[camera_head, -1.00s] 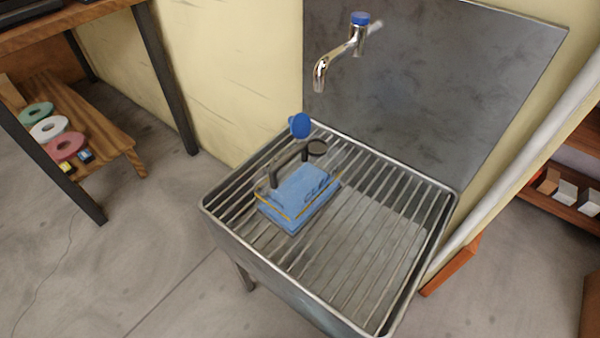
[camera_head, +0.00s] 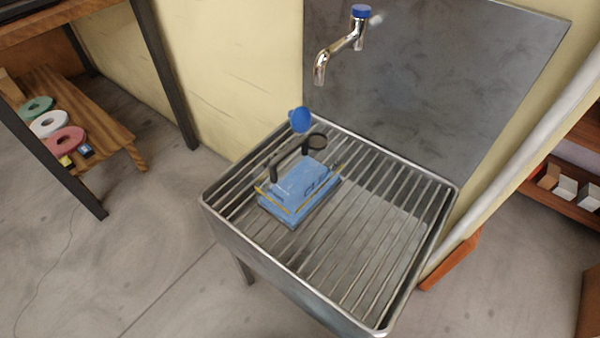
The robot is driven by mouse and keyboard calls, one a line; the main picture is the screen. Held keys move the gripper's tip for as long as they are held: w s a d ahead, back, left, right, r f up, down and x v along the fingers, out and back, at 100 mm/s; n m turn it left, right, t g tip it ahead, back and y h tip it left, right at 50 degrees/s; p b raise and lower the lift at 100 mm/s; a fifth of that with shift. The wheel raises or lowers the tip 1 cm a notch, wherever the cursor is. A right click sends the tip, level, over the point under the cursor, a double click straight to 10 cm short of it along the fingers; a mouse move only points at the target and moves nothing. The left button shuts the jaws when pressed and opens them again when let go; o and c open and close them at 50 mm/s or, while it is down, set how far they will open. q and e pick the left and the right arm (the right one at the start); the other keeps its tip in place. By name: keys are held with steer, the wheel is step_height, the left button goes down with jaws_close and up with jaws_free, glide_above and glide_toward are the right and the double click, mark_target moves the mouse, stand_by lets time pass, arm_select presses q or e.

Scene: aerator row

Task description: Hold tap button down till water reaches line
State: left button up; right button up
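The chrome tap (camera_head: 338,52) is fixed to the grey wall panel, its spout bent down over the sink. Its blue button (camera_head: 361,11) sits on top. No water stream shows at the spout. A yellow line (camera_head: 318,191) runs along the container; no water level can be made out. Neither gripper is in view.
The metal sink (camera_head: 218,222) has a barred grate with free room to the right of the container. A pale pipe (camera_head: 510,165) slopes down on the right. A wooden shelf (camera_head: 100,118) with tape rolls stands at left.

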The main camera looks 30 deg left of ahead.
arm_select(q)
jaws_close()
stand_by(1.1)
